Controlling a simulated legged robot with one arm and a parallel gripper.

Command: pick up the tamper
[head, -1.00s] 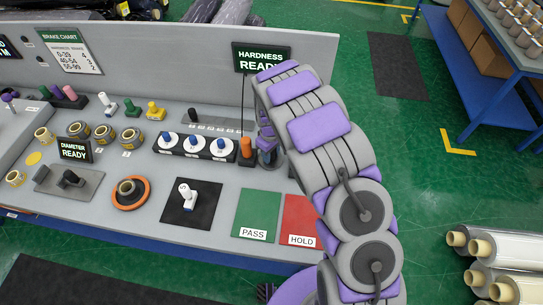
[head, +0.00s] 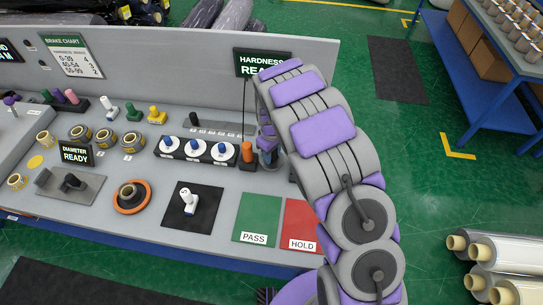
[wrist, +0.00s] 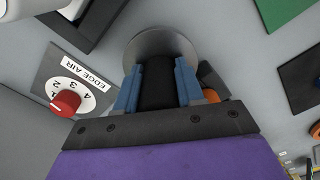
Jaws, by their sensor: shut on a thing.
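The tamper shows in the wrist view, with a dark upright handle (wrist: 157,92) and a round grey metal disc (wrist: 150,42) at its far end. My gripper (wrist: 159,84) has its two blue fingers shut on the dark handle, one on each side. I cannot tell whether the disc touches the grey bench. In the head view my gripper (head: 267,157) is at the back right of the bench, mostly hidden by my arm, and the tamper cannot be made out there.
An Edge Air dial with a red knob (wrist: 66,102) is left of the tamper. An orange cylinder (head: 247,152) and a row of white dials (head: 197,150) stand beside my gripper. The Hardness screen (head: 262,64) is behind. Green Pass (head: 258,212) and red Hold (head: 303,218) pads lie in front.

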